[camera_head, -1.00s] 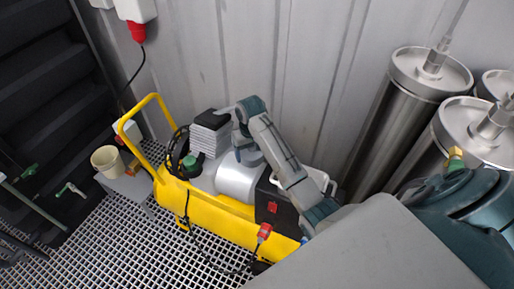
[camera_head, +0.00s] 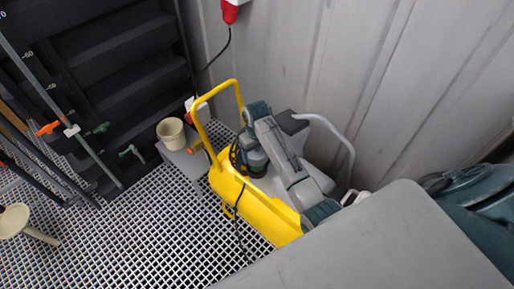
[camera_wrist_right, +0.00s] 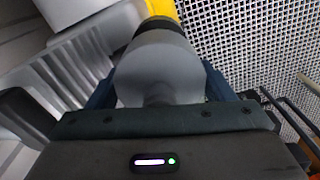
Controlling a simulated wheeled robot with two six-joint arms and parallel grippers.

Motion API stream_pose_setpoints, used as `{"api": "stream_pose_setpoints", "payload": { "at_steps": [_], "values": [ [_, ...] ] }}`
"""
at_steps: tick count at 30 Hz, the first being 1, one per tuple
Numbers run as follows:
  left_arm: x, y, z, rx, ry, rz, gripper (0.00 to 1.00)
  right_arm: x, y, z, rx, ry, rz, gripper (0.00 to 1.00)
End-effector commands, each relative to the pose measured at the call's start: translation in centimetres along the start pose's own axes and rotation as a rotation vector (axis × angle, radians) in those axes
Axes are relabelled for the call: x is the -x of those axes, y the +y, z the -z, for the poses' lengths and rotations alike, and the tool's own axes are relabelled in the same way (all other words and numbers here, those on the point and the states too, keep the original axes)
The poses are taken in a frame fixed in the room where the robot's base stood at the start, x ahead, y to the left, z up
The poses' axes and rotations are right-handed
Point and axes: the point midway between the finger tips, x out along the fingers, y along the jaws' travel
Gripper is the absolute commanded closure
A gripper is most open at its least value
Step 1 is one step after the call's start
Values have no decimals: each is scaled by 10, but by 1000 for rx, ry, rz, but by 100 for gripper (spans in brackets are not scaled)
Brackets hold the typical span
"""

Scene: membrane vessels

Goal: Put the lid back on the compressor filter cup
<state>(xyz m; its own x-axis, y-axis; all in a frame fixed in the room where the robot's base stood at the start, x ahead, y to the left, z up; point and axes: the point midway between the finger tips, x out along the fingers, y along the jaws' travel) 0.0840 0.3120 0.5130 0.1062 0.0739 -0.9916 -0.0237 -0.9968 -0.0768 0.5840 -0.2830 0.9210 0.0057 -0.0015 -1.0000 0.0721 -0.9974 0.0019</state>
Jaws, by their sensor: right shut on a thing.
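In the wrist view my right gripper (camera_wrist_right: 158,98) has its two blue fingers on either side of a grey rounded piece with a narrow neck, which I take for the lid (camera_wrist_right: 158,68). A black band lies just past the lid, with yellow beyond it. In the head view my right gripper (camera_head: 252,153) points down at the yellow-framed compressor (camera_head: 262,212). A dark green part (camera_head: 258,172), probably the filter cup, shows just below it, mostly covered. I cannot tell whether lid and cup touch. My left gripper is not in view.
A yellow tube handle (camera_head: 203,125) rises at the compressor's left end. A cream pot (camera_head: 171,131) stands on a grey box (camera_head: 187,160) beside it. A corrugated wall (camera_head: 330,65) stands close behind. Grated floor (camera_head: 150,220) is open at the front left.

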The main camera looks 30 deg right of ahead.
Motion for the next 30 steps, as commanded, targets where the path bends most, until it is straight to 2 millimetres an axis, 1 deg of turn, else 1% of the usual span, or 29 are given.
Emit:
{"api": "stream_pose_setpoints", "payload": {
  "at_steps": [4, 7, 9, 12, 18, 30],
  "values": [
    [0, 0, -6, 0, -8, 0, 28, -16, 0, -1, 0, -3, 1, 51],
    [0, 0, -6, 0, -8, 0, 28, -25, 0, -1, 0, -2, 1, 51],
    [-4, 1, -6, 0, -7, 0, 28, -34, 0, -1, 0, -2, 0, 51],
    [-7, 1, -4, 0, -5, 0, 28, -40, 0, 0, 0, -1, 0, 51],
    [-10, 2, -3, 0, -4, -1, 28, -48, 0, 0, 0, -1, 0, 51],
    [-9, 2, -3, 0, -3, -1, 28, -49, 0, 0, 0, 0, 0, 51]
  ]
}}
